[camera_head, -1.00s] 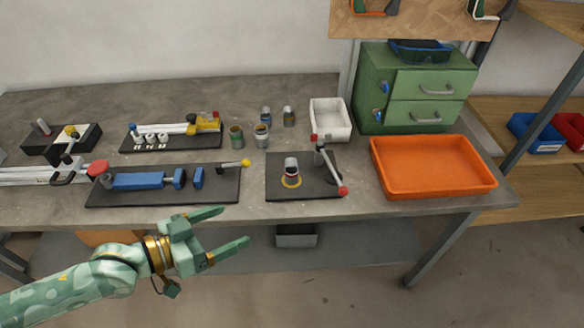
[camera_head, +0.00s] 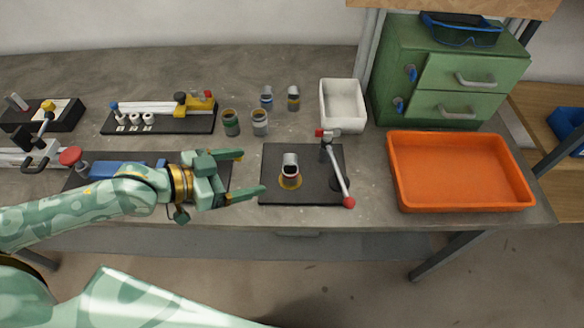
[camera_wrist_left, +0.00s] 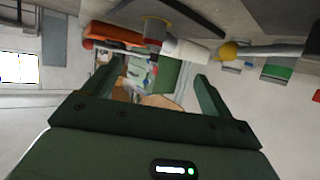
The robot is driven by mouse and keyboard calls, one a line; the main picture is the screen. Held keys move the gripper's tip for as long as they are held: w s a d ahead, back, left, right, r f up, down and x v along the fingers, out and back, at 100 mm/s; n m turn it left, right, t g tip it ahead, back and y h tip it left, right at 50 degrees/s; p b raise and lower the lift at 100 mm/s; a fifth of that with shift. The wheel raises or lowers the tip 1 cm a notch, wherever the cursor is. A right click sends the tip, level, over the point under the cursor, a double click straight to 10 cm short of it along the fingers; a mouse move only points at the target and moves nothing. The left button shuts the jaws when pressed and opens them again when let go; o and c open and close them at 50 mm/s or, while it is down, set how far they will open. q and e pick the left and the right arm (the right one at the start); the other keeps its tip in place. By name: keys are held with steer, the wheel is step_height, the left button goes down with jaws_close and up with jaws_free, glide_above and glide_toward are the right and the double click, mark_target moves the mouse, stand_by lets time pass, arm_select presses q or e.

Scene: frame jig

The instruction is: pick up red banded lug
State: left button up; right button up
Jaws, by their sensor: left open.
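The red banded lug (camera_head: 291,161) is a small grey metal cylinder with a reddish band low on it. It stands upright at a yellow ring (camera_head: 290,184) on a black jig plate (camera_head: 318,192) near the front of the bench. My left gripper (camera_head: 252,172) is open and empty, just left of that plate, its fingers pointing right toward the lug. The lug is outside the fingers. My right gripper does not show.
A lever clamp with a red knob (camera_head: 348,202) stands right of the lug. Several other banded cylinders (camera_head: 260,123) stand behind it. A white bin (camera_head: 343,103), an orange tray (camera_head: 460,202) and green drawers (camera_head: 455,75) are to the right. A blue vice fixture (camera_head: 118,168) lies behind my left arm.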

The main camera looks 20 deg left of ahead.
mark_target(286, 165)
arm_select(q)
steer(key=b+x, duration=0.1)
steer(key=x, duration=0.4)
steer(key=shift+w+d+f, duration=0.1)
steer(key=shift+w+f, duration=0.05)
steer(key=shift+w, duration=0.1)
steer(key=shift+w+d, duration=0.1)
steer(key=shift+d, duration=0.05)
steer(key=b+x, duration=0.1)
steer(key=x, duration=0.1)
steer(key=b+x, duration=0.1)
steer(key=x, duration=0.1)
steer(key=shift+d+f, duration=0.2)
steer(key=shift+f, duration=0.3)
steer(key=shift+w+d+f, duration=0.1)
steer(key=shift+w+d, duration=0.1)
steer(key=shift+w, duration=0.1)
steer(key=c, duration=1.1)
